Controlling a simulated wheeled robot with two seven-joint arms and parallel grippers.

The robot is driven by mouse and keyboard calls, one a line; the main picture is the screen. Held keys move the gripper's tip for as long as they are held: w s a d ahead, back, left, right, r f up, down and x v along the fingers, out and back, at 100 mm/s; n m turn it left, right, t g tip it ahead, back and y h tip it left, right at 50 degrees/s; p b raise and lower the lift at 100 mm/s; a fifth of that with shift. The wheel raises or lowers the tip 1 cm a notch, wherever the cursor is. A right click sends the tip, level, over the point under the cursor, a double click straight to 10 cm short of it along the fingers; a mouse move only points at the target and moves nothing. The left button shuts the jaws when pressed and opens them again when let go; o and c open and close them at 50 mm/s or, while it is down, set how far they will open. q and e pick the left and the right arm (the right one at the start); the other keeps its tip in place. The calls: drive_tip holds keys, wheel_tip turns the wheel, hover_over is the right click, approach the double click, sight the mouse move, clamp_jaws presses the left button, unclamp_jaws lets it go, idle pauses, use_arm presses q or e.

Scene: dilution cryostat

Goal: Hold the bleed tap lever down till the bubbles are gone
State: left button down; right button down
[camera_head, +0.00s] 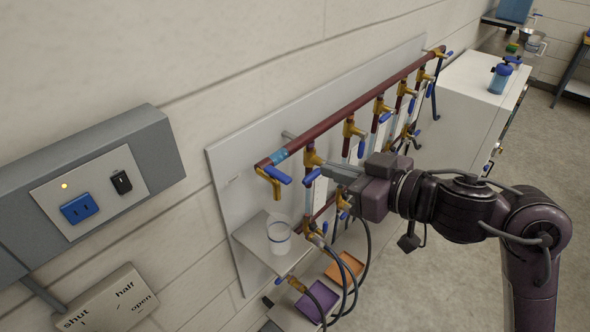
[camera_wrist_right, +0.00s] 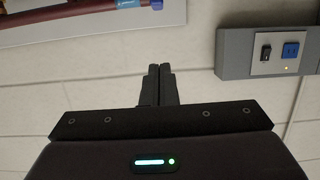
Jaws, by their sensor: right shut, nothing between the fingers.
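The dark red manifold pipe (camera_head: 345,115) runs along a pale panel on the wall. At its near left end is a brass tap with a blue lever (camera_head: 280,175), which I take as the bleed tap. A short blue clear section (camera_head: 279,156) sits in the pipe beside it; bubbles are too small to make out. A clear cup (camera_head: 278,238) stands on a small shelf below the tap. My right gripper (camera_head: 326,169) is shut and empty, just right of this tap, apart from its lever. Its closed fingers show in the right wrist view (camera_wrist_right: 158,84). My left gripper is out of view.
Several more brass valves with blue levers (camera_head: 381,107) line the pipe to the right. Black hoses (camera_head: 350,275) hang below my right gripper. A grey wall box with a blue socket (camera_head: 79,208) is at left. The open floor is at right.

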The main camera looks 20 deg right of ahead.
hover_over(290, 183)
wheel_tip(290, 183, down, 2)
drive_tip(key=f, duration=0.4)
drive_tip(key=shift+s+d+f, duration=0.2)
drive_tip(key=shift+s+d, duration=0.1)
drive_tip(key=shift+s, duration=0.1)
drive_tip(key=shift+w, duration=0.1)
drive_tip(key=f+t+y+b, duration=0.1)
drive_tip(key=t+b, duration=0.1)
drive_tip(key=b, duration=0.3)
drive_tip(key=f+t+y+b, duration=0.1)
drive_tip(key=f+b, duration=0.1)
drive_tip(key=b, duration=0.4)
drive_tip(key=shift+s+d+t+y, duration=0.2)
drive_tip(key=shift+s+t+y, duration=0.1)
drive_tip(key=shift+s+t, duration=0.1)
idle(4.2)
